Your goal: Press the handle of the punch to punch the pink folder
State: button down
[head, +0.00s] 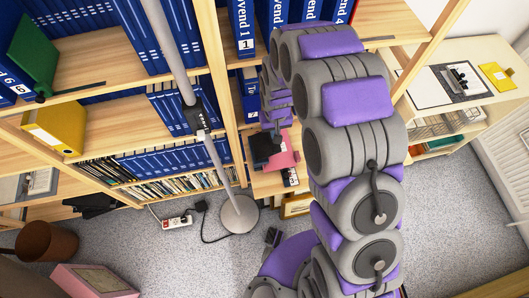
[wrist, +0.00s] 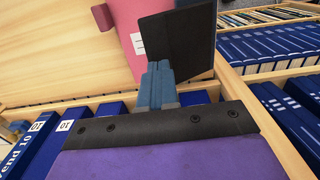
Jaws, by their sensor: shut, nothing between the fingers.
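The pink folder (head: 290,158) lies on a wooden shelf at the middle of the head view. It also shows in the wrist view (wrist: 127,35) with a white label. The black punch (head: 263,148) sits at the folder's left in the head view. In the wrist view its broad flat black handle (wrist: 180,40) covers part of the folder. My gripper (wrist: 158,66) is shut and empty, its blue-grey fingertips at the handle's lower left edge in the picture. I cannot tell whether they touch it. In the head view my arm partly hides this area.
Rows of blue binders (wrist: 285,40) stand to the right in the wrist view, beside a wooden shelf edge. A wooden upright (head: 223,90) is left of the punch in the head view. A lamp pole (head: 183,55) with a round base (head: 239,215) stands nearby.

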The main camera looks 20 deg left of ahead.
jog(key=shift+f+b, duration=0.3)
jog(key=shift+f, duration=2.05)
jog(key=shift+a+r+p, duration=0.15)
jog(key=shift+r+p, duration=0.6)
jog(key=shift+r, duration=1.6)
jog(key=r, duration=0.2)
jog(key=r+p, duration=0.1)
jog(key=shift+d+r, duration=0.1)
jog(key=shift+d, duration=0.15)
jog(key=shift+a+r, duration=0.1)
jog(key=shift+r, duration=0.55)
